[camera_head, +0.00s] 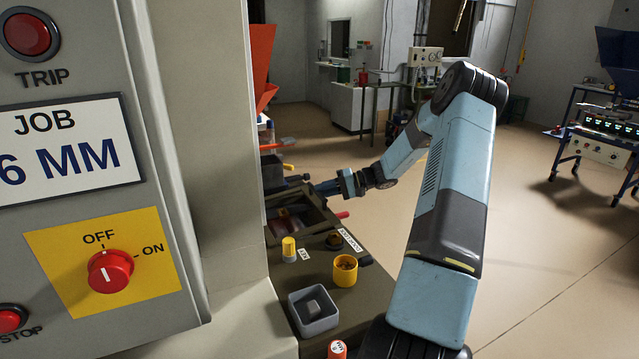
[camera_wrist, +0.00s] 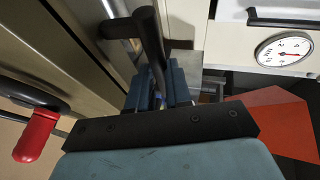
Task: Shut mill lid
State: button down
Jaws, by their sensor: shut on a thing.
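My gripper (camera_wrist: 159,86) has its blue fingers closed around a black bar handle (camera_wrist: 150,38) in the wrist view. In the head view my gripper (camera_head: 326,187) is at the end of my outstretched arm, above the far part of the bench beside the grey cabinet. The handle is too small to make out there. I cannot tell which surface is the mill lid or how far it stands open; the cabinet hides much of the machine.
A red-gripped lever (camera_wrist: 36,135) and a dial gauge (camera_wrist: 283,49) flank the handle. The bench holds an open box (camera_head: 300,215), a yellow cup (camera_head: 345,270) and a grey tray (camera_head: 313,312). The control cabinet (camera_head: 90,200) blocks the left.

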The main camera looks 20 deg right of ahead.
jog(key=shift+d+f+y, duration=0.15)
jog(key=shift+f+y, duration=0.05)
jog(key=shift+f, duration=0.3)
jog(key=shift+d+f+y, duration=0.15)
jog(key=shift+f+y, duration=0.05)
jog(key=shift+f, duration=0.3)
jog(key=c, duration=1.1)
grip_release()
jog(key=shift+o, duration=0.2)
jog(key=v, duration=1.3)
jog(key=shift+s+d, duration=0.3)
jog(key=shift+a, duration=0.1)
